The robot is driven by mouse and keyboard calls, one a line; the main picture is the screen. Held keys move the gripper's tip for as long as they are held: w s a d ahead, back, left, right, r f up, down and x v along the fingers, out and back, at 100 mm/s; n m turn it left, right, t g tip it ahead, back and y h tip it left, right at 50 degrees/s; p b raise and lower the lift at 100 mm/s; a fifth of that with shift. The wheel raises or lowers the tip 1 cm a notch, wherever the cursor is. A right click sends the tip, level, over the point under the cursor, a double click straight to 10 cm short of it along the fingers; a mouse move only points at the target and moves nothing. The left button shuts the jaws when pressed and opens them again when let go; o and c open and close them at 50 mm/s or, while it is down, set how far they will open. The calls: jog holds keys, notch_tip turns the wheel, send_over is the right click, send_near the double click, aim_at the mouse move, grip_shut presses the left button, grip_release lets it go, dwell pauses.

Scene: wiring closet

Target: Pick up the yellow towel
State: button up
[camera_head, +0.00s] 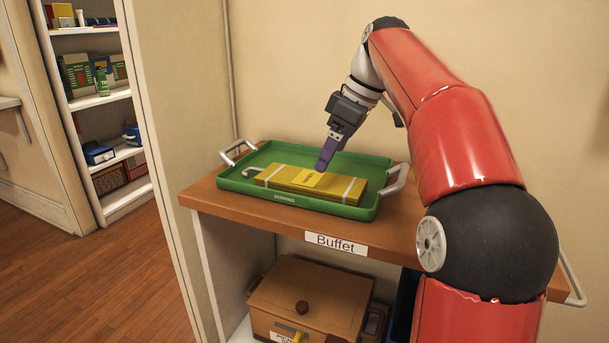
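A yellow, folded, block-shaped bundle (285,179) with two pale bands and a paler label lies flat in a green tray (250,190); it looks like the yellow towel. The tray stands on the wooden top of the cart labelled Buffet. My gripper (323,168) comes down from the upper right, its purple fingertips just above or at the bundle's far edge. From this side the fingers overlap, so the gap between them is hidden. I cannot tell whether they touch the bundle.
The tray has metal handles at both ends. Below the wooden top (400,225), a brown lidded container (310,295) with a dark red knob stands on a lower shelf. A wall is close behind. A stocked shelf unit (100,100) and open wooden floor (90,270) are at left.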

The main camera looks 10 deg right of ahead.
aim_at(318, 180)
jog(key=b+x, duration=0.1)
jog(key=x, duration=0.6)
jog(key=shift+f, duration=0.1)
jog(key=shift+c, duration=0.4)
jog(key=c, duration=0.7)
